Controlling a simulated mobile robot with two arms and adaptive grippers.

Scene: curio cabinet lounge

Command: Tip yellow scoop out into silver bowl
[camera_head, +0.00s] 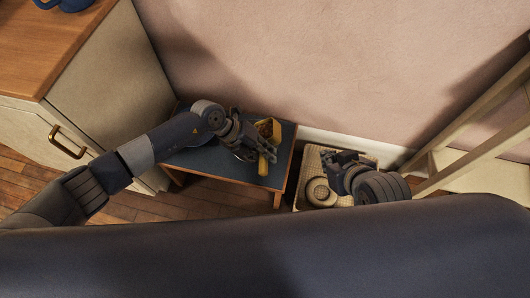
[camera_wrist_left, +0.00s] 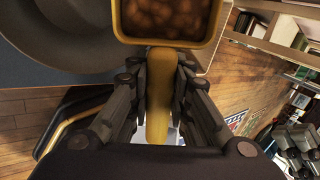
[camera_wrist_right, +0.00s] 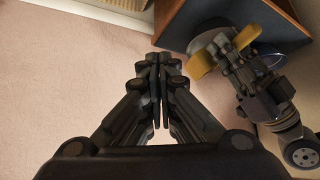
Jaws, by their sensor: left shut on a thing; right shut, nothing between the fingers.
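The yellow scoop (camera_head: 264,129) is held over the dark-topped low table in the head view. In the left wrist view the scoop (camera_wrist_left: 212,22) is filled with brown, nut-like pieces (camera_wrist_left: 165,17). My left gripper (camera_head: 255,146) is shut on its handle (camera_wrist_left: 160,95). The scoop looks roughly level. A grey, round-rimmed bowl (camera_wrist_left: 75,66), seemingly the silver bowl, lies beside and below the scoop in the left wrist view; the arm mostly hides it in the head view. My right gripper (camera_head: 337,157) is shut and empty, also seen in the right wrist view (camera_wrist_right: 158,62).
The low table (camera_head: 196,163) stands against the pink wall. A pale basket (camera_head: 308,162) with a round beige thing (camera_head: 320,192) is right of it, under my right gripper. A wooden cabinet (camera_head: 110,62) is at the left, pale shelving (camera_head: 470,130) at the right.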

